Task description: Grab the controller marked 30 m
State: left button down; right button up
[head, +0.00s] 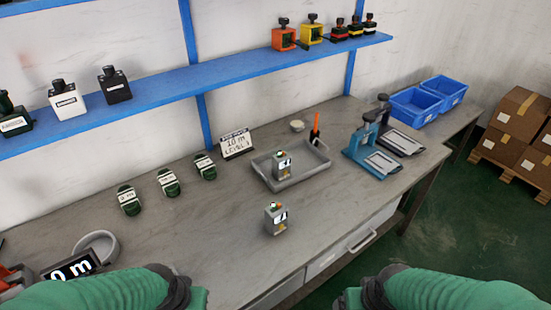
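Three dark green rounded devices with white labels stand in a row on the workbench (225,220), left of centre: a near one (129,200), a middle one (167,183) and a far one (204,167). Their labels are too small to read surely, so I cannot tell which thing is marked 30 m. A grey box-like device (276,218) with a small display stands near the bench front. A similar one (282,165) sits in the grey tray (300,178). My two green arms enter at the bottom corners; no gripper fingers show, and both grippers are out of view.
A lettered sign (236,143) stands behind the tray. Blue-based presses (372,160) stand at right. Several boxy devices line the blue shelf (240,75). The bench's middle is mostly clear.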

aim_at(274, 216)
jog(key=i+l, duration=0.35)
jog(key=i+l+u, duration=0.1)
jog(key=i+l, duration=0.25)
jog(key=l, duration=0.2)
jog(key=i+l, duration=0.35)
jog(key=l, duration=0.15)
